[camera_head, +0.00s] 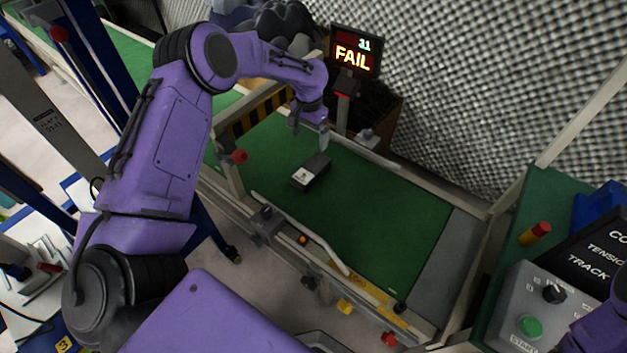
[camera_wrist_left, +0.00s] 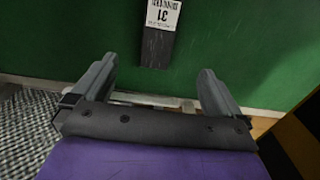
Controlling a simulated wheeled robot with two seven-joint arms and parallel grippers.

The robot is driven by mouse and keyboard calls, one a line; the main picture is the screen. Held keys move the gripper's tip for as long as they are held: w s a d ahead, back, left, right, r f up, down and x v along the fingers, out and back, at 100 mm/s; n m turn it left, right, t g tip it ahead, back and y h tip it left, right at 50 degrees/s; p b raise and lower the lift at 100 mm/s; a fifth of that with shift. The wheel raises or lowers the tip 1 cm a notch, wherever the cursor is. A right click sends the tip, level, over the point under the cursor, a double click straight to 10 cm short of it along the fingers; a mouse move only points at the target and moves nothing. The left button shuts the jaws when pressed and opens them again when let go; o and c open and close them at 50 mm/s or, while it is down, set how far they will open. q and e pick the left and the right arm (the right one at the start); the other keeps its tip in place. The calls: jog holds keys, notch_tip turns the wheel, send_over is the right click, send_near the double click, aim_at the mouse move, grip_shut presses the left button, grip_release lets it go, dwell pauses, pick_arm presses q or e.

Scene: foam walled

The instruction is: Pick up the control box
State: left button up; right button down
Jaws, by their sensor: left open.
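The control box (camera_head: 310,172) is a dark, oblong box with a white label at one end. It lies flat on the green conveyor belt (camera_head: 375,225). My left gripper (camera_head: 309,132) is open and empty above the belt, just beyond the far end of the box. In the left wrist view the box (camera_wrist_left: 155,48) comes in from the top edge, its label end partly cut off. Its near end lies between the lines of the two open fingers (camera_wrist_left: 156,72), not visibly touching either. My right gripper is out of view.
A lit display (camera_head: 355,52) reading "31 FAIL" stands behind the belt. Metal rails (camera_head: 300,233) edge the belt. A grey panel (camera_head: 540,310) with a green button and knob is at lower right. The belt's right part is clear.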

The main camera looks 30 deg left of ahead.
pick_arm(q)
jog(key=b, duration=0.4)
send_near(311, 168)
jog(key=shift+s, duration=0.15)
notch_tip(311, 168, down, 10)
jog(key=shift+f+b, duration=0.15)
jog(key=shift+b, duration=0.8)
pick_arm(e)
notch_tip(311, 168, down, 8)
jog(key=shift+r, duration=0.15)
pick_arm(q)
jog(key=c, duration=1.4)
jog(key=shift+w+r, duration=0.2)
jog(key=shift+r, duration=0.05)
